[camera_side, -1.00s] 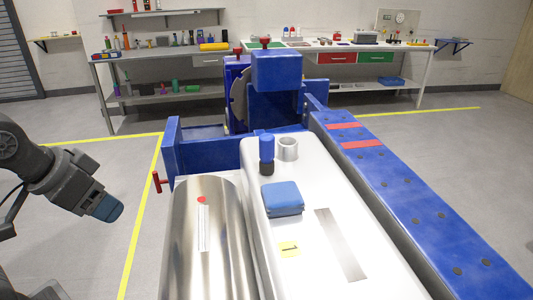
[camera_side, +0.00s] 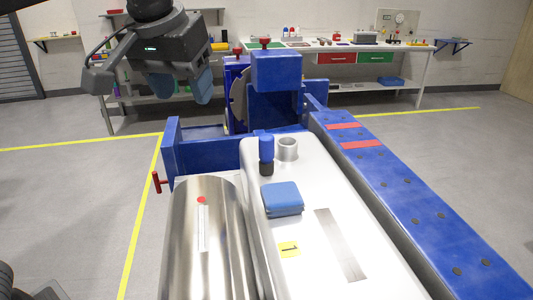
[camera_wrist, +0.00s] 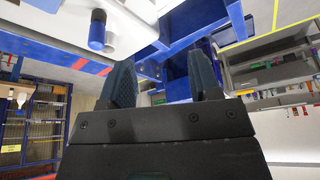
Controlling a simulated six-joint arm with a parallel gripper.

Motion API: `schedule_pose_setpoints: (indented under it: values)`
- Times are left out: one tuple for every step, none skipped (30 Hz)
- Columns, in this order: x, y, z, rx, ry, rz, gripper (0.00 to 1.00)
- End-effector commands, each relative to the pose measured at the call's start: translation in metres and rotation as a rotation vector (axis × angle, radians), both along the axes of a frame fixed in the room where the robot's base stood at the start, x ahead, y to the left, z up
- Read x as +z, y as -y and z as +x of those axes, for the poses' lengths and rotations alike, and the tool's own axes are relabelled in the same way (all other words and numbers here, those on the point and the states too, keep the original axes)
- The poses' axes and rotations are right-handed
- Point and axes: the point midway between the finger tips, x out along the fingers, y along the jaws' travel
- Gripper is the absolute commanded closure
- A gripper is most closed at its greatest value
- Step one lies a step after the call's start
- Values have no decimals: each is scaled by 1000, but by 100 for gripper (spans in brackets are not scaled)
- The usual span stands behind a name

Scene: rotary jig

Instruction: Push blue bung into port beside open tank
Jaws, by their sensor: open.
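The blue bung (camera_side: 266,150), with a dark lower part, stands upright on the white tank (camera_side: 300,205) near its far end. Whether its foot rests on the surface or in a hole cannot be told. A grey ring-shaped port (camera_side: 288,147) rises just right of it, apart from it. The bung also shows at upper left in the wrist view (camera_wrist: 97,35). My gripper (camera_side: 185,86) is open and empty, with blue-grey pads, above and left of the bung. In the wrist view its fingers (camera_wrist: 162,75) stand apart with nothing between them.
A folded blue cloth (camera_side: 283,198) lies on the white tank. A silver cylinder (camera_side: 208,245) lies left of it. A blue frame (camera_side: 277,72) stands behind, with a red handle (camera_side: 158,182) at left. A blue beam (camera_side: 400,190) runs along the right. Open floor lies left.

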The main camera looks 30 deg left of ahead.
Motion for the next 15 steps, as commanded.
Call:
schedule_pose_setpoints:
  values:
    - [7, 17, 10, 25, -3, 4, 43]
    - [12, 25, 15, 48, -2, 5, 43]
    - [16, 37, 20, 77, -2, 8, 43]
    - [20, 45, 23, 99, -1, 8, 43]
    - [22, 54, 26, 123, 0, 10, 43]
    - [26, 65, 29, 153, 3, 9, 43]
    - [28, 73, 31, 176, 5, 10, 43]
    - [29, 80, 32, 197, 7, 10, 43]
    - [31, 89, 34, 224, 11, 9, 43]
    - [31, 95, 34, 241, 13, 10, 43]
    - [32, 101, 35, 259, 16, 9, 43]
    - [33, 107, 35, 278, 18, 8, 43]
    - [33, 111, 34, 290, 21, 6, 43]
    - [33, 114, 34, 302, 21, 7, 43]
    - [34, 117, 34, 313, 25, 4, 43]
